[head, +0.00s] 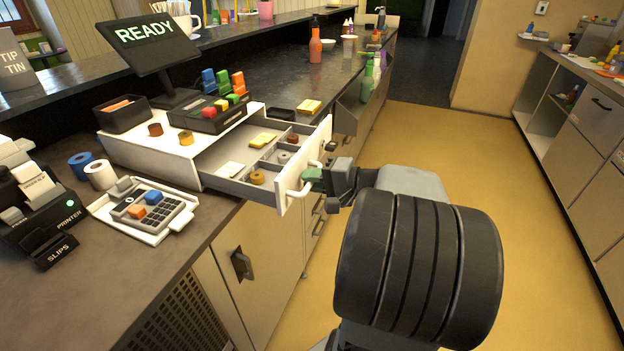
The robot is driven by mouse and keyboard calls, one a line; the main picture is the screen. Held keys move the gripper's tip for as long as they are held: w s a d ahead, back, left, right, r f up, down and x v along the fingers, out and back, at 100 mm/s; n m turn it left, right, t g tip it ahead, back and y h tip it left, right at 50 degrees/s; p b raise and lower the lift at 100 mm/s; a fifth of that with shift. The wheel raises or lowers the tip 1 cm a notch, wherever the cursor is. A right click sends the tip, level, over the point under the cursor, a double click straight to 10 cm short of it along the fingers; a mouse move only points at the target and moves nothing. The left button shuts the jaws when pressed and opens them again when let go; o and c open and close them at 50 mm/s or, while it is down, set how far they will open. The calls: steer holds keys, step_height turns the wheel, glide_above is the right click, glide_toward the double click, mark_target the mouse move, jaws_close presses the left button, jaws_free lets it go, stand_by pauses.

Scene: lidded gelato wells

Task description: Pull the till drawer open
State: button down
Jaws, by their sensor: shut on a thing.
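The till drawer (250,163) stands pulled out of its white housing (148,160) on the counter. Its compartments show, with yellow and white paper stacks and several round rolls inside. The drawer's white front carries a curved white handle (299,184). My gripper (312,176) is at this handle, shut on it, with a green pad showing beside the drawer front. The far finger is partly hidden. My arm reaches in from the lower right.
A card terminal (146,209) and printer (42,208) sit left. Cabinets with a dark handle (242,264) lie below. The yellow floor (440,145) is clear to the right.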

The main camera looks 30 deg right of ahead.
steer(key=c, duration=1.2)
jaws_free()
steer(key=shift+o, duration=0.2)
steer(key=v, duration=1.4)
